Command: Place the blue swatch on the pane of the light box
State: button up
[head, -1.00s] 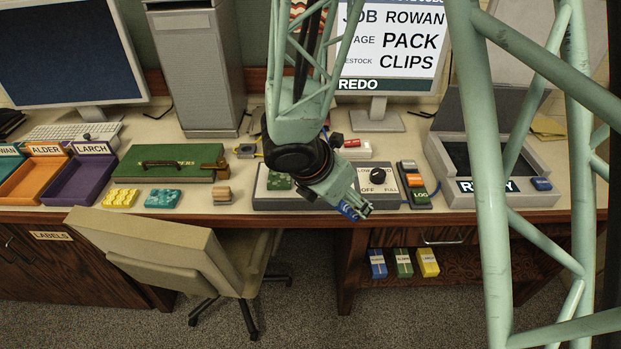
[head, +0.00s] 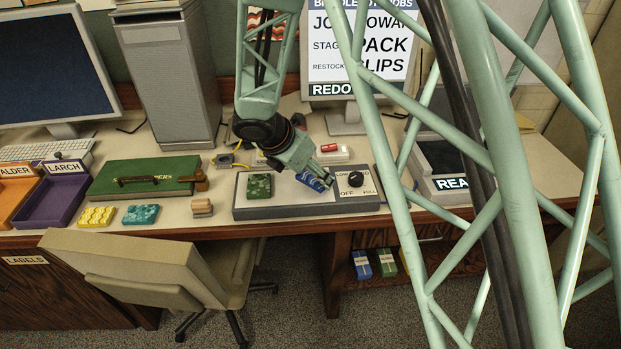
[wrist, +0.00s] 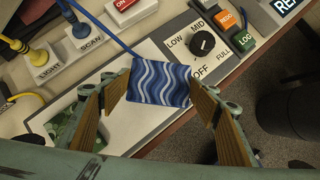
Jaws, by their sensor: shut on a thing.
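The blue swatch (wrist: 160,83) has pale wavy stripes. In the wrist view it lies between the two fingers of my gripper (wrist: 163,95), which is shut on it. In the head view the blue swatch (head: 312,181) hangs from my gripper (head: 316,174) over the right part of the light box pane, near the dial. The light box (head: 300,211) is a grey slab on the desk with a pale pane (head: 287,189). A green swatch (head: 259,186) lies on the left of the pane. I cannot tell if the blue swatch touches the pane.
The light box's dial (head: 355,179) is just right of the blue swatch.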

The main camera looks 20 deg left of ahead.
aim_at(308, 175)
jog(key=shift+w+a+f, duration=0.1)
jog(key=shift+w+a, duration=0.2)
jog(key=shift+w, duration=0.25)
jog(key=shift+w+a, duration=0.3)
jog(key=shift+w, duration=0.2)
jog(key=shift+f, duration=0.1)
jog(key=shift+f+b, duration=0.45)
jog(key=shift+f, duration=1.2)
jog(key=shift+f, duration=0.15)
jog(key=o, duration=0.8)
jog(key=shift+o, duration=0.2)
